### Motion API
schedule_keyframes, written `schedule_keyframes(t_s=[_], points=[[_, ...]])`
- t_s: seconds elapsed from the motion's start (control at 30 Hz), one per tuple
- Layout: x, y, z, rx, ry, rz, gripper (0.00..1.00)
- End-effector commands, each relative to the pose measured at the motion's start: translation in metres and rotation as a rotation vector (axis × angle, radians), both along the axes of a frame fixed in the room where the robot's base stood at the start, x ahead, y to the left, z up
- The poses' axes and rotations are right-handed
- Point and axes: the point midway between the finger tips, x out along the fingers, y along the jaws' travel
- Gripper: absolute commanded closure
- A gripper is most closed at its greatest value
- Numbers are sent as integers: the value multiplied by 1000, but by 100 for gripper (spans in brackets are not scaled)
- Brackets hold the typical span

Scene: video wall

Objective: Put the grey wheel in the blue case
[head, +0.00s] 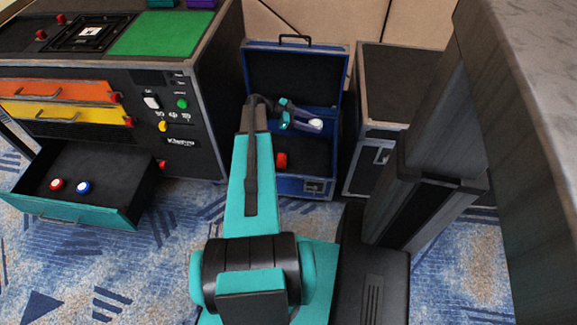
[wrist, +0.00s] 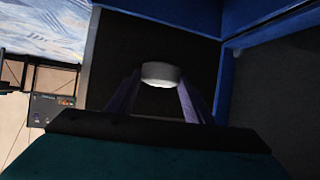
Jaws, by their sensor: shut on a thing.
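The blue case (head: 319,188) stands open on the carpet, its lid raised at the back. My gripper (head: 314,123) is over the case's opening and shut on the grey wheel (head: 317,122), which looks pale in the head view. In the wrist view the grey wheel (wrist: 161,74) sits between the tips of my gripper (wrist: 160,85), with the dark inside of the case behind it. It appears to be held above the case floor. A red object (head: 282,160) lies inside the case, towards the front left.
A teal drawer (head: 100,213) stands open at left with a red-topped wheel (head: 56,184) and a blue-topped wheel (head: 83,187) in it. A black case (head: 397,90) stands closed to the right. The blue case's walls and raised lid surround my gripper.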

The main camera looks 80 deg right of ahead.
Motion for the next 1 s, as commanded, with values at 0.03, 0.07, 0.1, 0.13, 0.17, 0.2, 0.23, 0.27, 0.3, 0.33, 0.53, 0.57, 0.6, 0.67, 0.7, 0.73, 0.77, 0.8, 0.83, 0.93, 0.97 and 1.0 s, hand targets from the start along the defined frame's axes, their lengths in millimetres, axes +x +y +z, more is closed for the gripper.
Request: schedule_keyframes(t_s=[0.03,0.07,0.1,0.13,0.17,0.2,0.23,0.27,0.3,0.33,0.53,0.57,0.6,0.67,0.7,0.73,0.77,0.8,0.83,0.93,0.97,1.0], points=[[0,0,-15,0,1,0,79],[0,0,-19,0,1,0,79],[0,0,-25,0,1,0,79],[0,0,-29,-1,1,1,79],[0,0,-33,-1,1,1,79],[0,0,-39,-1,1,1,79],[0,0,-43,-1,1,1,79],[0,0,-47,-1,1,1,79],[1,0,-53,-1,1,1,79],[1,0,-57,-1,1,1,79],[1,0,-85,0,1,1,79],[1,0,-89,0,1,1,79],[1,0,-93,0,1,1,79],[1,0,-99,0,1,1,79],[1,0,-103,0,1,1,79],[1,0,-105,0,1,2,79],[1,0,-107,0,1,2,79],[1,0,-108,0,1,2,79],[1,0,-109,0,1,2,79],[1,0,-111,0,1,2,79],[1,0,-111,0,1,2,79],[1,0,-111,0,1,2,79]])
